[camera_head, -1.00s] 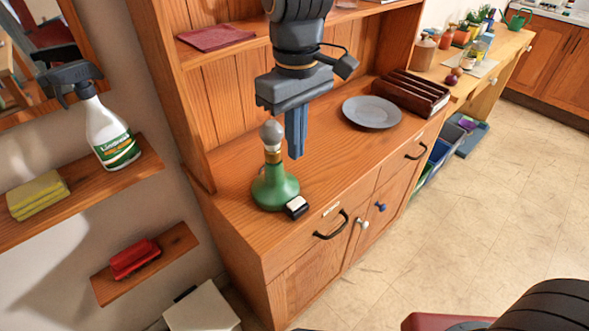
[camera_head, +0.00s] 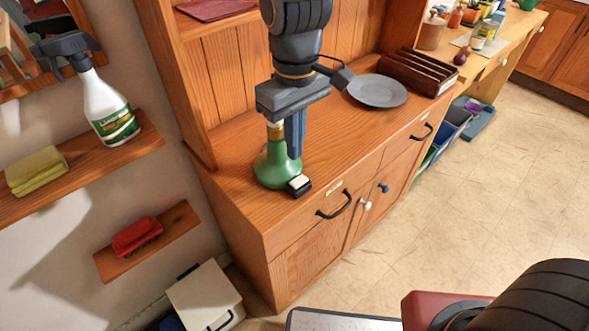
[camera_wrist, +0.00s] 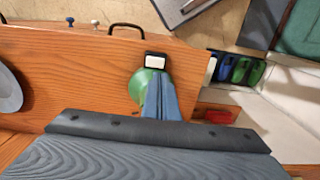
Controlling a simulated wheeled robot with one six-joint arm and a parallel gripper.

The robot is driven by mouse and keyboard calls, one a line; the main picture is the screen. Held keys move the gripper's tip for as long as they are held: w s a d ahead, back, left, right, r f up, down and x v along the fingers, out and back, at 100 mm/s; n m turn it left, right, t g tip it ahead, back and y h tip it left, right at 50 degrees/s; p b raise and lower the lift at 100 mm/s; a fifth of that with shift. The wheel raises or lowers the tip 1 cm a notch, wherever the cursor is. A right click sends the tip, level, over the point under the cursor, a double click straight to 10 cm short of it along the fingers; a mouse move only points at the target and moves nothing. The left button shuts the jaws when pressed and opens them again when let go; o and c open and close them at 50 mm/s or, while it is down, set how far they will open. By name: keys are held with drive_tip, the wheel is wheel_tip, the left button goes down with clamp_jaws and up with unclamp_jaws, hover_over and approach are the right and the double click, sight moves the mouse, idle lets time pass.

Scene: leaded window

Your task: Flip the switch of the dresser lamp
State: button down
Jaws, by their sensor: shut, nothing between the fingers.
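The dresser lamp (camera_head: 268,172) has a green rounded base and a brass neck. It stands on the left end of the dresser top (camera_head: 335,125); my gripper hides its bulb in the head view. A small black switch box with a white rocker (camera_head: 299,184) sits at the front right of the lamp base. The switch also shows in the wrist view (camera_wrist: 155,60), just beyond the fingertips. My gripper (camera_head: 295,155) is shut and empty, pointing down beside the lamp, its tips a little above and behind the switch. In the wrist view the fingers (camera_wrist: 160,80) overlap the green base.
A grey plate (camera_head: 377,91) and a brown slotted rack (camera_head: 418,72) stand farther right on the dresser top. A spray bottle (camera_head: 107,107), a sponge (camera_head: 36,170) and a red brush (camera_head: 137,236) sit on wall shelves at the left.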

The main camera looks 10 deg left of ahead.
sight(299, 180)
wheel_tip(299, 180, down, 8)
drive_tip(key=shift+f+p, duration=0.15)
drive_tip(key=shift+p, duration=0.65)
drive_tip(key=shift+s+f, duration=0.15)
drive_tip(key=shift+w+d, duration=0.15)
drive_tip(key=shift+w, duration=0.05)
drive_tip(key=shift+w+d+r, duration=0.2)
drive_tip(key=shift+w+d, duration=0.15)
drive_tip(key=shift+w, duration=0.1)
drive_tip(key=shift+p, duration=0.3)
drive_tip(key=shift+r+p, duration=0.45)
drive_tip(key=shift+r, duration=0.1)
wheel_tip(299, 180, up, 13)
